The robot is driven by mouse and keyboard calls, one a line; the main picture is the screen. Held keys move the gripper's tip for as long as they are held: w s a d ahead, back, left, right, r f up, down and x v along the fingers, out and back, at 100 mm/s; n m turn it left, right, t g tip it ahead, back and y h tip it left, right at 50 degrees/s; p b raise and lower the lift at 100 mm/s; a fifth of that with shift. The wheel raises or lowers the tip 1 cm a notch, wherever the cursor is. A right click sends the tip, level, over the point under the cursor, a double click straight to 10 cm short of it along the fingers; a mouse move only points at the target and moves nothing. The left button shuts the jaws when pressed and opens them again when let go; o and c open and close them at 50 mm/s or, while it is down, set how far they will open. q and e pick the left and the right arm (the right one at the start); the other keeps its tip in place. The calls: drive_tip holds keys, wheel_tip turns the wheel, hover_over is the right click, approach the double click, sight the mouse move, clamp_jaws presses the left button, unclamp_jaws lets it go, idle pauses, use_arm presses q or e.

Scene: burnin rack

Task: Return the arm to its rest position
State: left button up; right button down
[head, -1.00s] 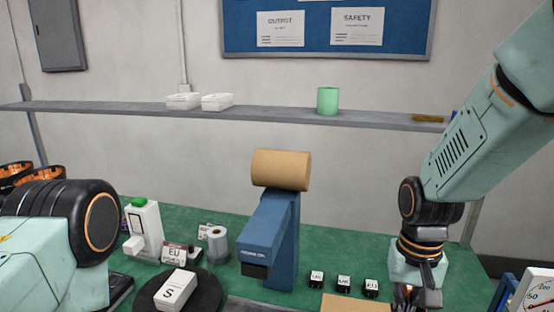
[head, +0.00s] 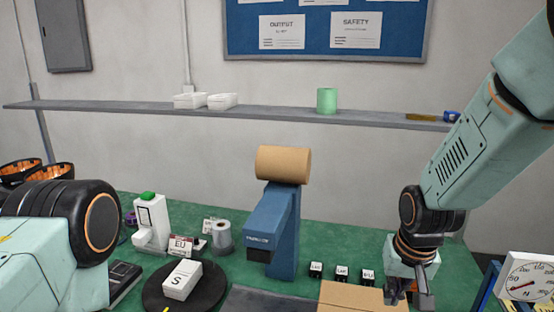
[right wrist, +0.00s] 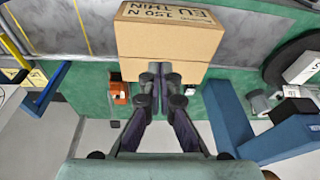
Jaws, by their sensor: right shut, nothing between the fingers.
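My right arm comes in from the right in the head view and hangs down. Its gripper (head: 408,296) is low in the picture, beside the right part of a cardboard box (head: 350,297). In the right wrist view the gripper's fingers (right wrist: 162,78) are together and empty. The box (right wrist: 168,42), marked "150 N EU THIN", shows just beyond the fingertips there; I cannot tell whether they touch it. My left arm shows at the left edge of the head view, but its gripper is out of the picture.
A blue tape dispenser (head: 283,228) with a brown roll stands mid-bench. A white box marked S (head: 182,280) lies on a black disc (head: 210,298). Several small black blocks (head: 341,273) sit behind the cardboard box. A dial gauge (head: 527,282) stands right. A shelf (head: 280,112) spans the wall.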

drive_tip(key=s+d+f+n+t+b, duration=0.1)
drive_tip(key=s+f+b, duration=0.3)
drive_tip(key=f, duration=0.7)
drive_tip(key=s+f+t+b, duration=0.1)
drive_tip(key=s+f+b, duration=0.35)
drive_tip(key=f, duration=0.65)
drive_tip(key=s+f+g+b, duration=0.4)
drive_tip(key=s+f+b, duration=0.4)
drive_tip(key=s+f, duration=1)
drive_tip(key=s, duration=0.4)
drive_tip(key=shift+f+n, duration=0.3)
